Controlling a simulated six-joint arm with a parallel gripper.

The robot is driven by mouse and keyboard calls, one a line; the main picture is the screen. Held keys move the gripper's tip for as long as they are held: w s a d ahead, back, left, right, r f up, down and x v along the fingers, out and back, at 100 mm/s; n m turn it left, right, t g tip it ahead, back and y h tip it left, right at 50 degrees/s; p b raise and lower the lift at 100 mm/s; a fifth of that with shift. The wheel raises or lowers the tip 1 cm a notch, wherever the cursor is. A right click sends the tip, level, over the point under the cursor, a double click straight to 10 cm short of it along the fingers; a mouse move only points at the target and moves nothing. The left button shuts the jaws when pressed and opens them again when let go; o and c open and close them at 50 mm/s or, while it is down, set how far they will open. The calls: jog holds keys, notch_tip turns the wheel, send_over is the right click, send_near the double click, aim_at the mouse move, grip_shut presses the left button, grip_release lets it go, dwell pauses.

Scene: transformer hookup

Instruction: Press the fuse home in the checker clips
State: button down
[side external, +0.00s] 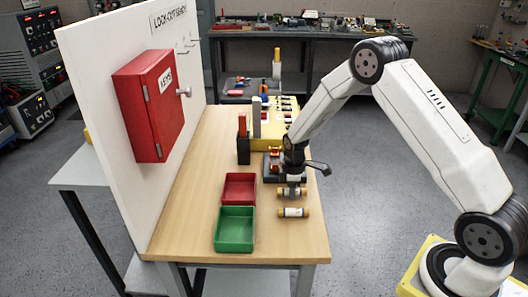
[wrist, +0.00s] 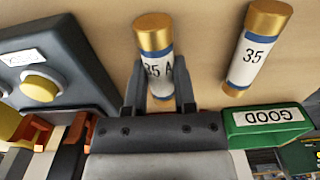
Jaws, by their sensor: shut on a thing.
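The fuse (wrist: 153,45), a white cylinder with brass end caps and a "35 A" label, sits between the fingers of my gripper (wrist: 157,88), which is shut on it. In the side external view, my gripper (side external: 291,182) holds this fuse (side external: 291,192) near the table top; I cannot tell if it touches the table. The dark checker (side external: 267,172) stands just behind my gripper, partly hidden by it. In the wrist view the checker (wrist: 75,65) is at left with a yellow button, and its copper-coloured clips (wrist: 35,130) show at lower left. The held fuse is apart from the clips.
A second fuse (side external: 294,212) lies on the table in front of the held one. A red tray (side external: 239,176) and a green "GOOD" tray (side external: 235,245) stand left. The front right table is clear.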

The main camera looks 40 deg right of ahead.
jog(key=shift+r, duration=2.75)
jog(key=shift+w, duration=0.1)
jog(key=m, duration=0.1)
jog(key=w+m, duration=0.1)
jog(key=w+d+m+y, duration=0.1)
jog(key=shift+r+m+g, duration=0.3)
jog(key=shift+r+m, duration=0.05)
jog(key=shift+m, duration=0.05)
jog(key=w+r+m+y, duration=0.1)
jog(key=m, duration=0.1)
jog(key=w+d+r+m+t+y, duration=0.1)
jog(key=w+m, duration=0.1)
jog(key=m, duration=0.1)
jog(key=w+d+r+m+y, duration=0.1)
jog(key=w+m, duration=0.1)
jog(key=m, duration=0.1)
jog(key=shift+t+y, duration=0.4)
jog(key=w+d+r+m+t+y, duration=0.1)
jog(key=w+d+r+m+t, duration=0.2)
jog(key=w+r+m+t, duration=0.1)
jog(key=shift+w+d+r+m+t, duration=0.25)
jog(key=shift+w+m, duration=0.25)
jog(key=shift+m, duration=0.7)
jog(key=shift+f, duration=3)
jog(key=shift+a+f, duration=0.1)
jog(key=shift+f, duration=1.8)
